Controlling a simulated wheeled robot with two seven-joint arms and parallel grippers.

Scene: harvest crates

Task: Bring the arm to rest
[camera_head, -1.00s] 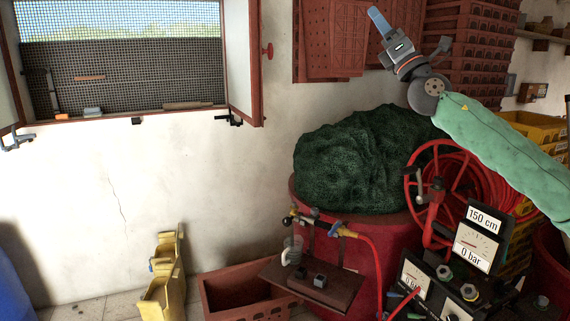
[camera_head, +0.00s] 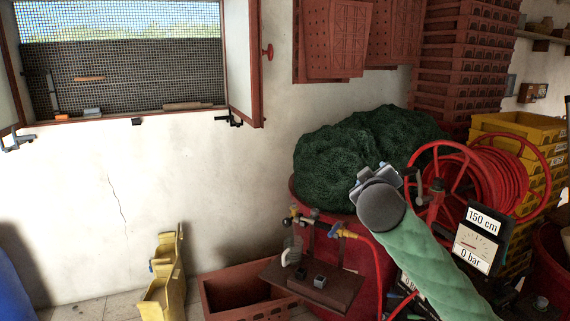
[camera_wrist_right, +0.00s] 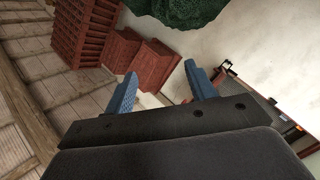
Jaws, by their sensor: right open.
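My right arm, in a green padded sleeve (camera_head: 440,272), comes in from the lower right in the head view. Its gripper (camera_head: 372,174) is in front of the red barrel and the lower edge of the dark green net heap, pointing away from the camera. The fingers are mostly hidden behind the round wrist there. In the right wrist view the two blue fingers of this gripper (camera_wrist_right: 161,88) stand apart with nothing between them. My left gripper is not in view.
The green net heap (camera_head: 340,158) lies on the red barrel (camera_head: 376,248). A red hose reel (camera_head: 487,172) and a gauge panel (camera_head: 478,240) stand close to the right of my arm. A small brown shelf with valves (camera_head: 310,284) is to its left.

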